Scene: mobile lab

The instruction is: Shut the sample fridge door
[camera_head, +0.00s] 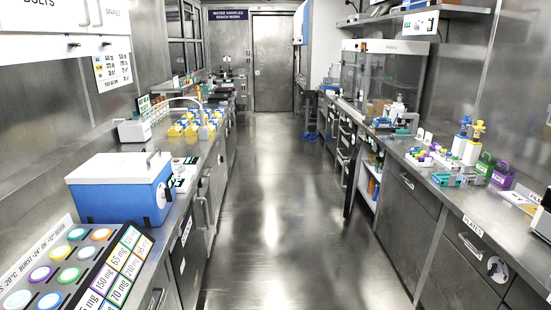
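On the right side of the aisle, an under-counter unit stands open. Its dark door (350,185) juts into the aisle and shows nearly edge-on. Behind the door, a white interior (367,186) shows with small orange and blue items on its shelves. This looks like the sample fridge, but I can read no label on it. The door hides part of the interior. Neither of my grippers can be made out in the head view.
The aisle floor (285,220) is clear up to the far door (273,63). A blue-and-white cool box (120,188) stands on the left counter. Drawers (403,187) line the right counter. A dark shape (541,217), cut off at the right edge, is unclear.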

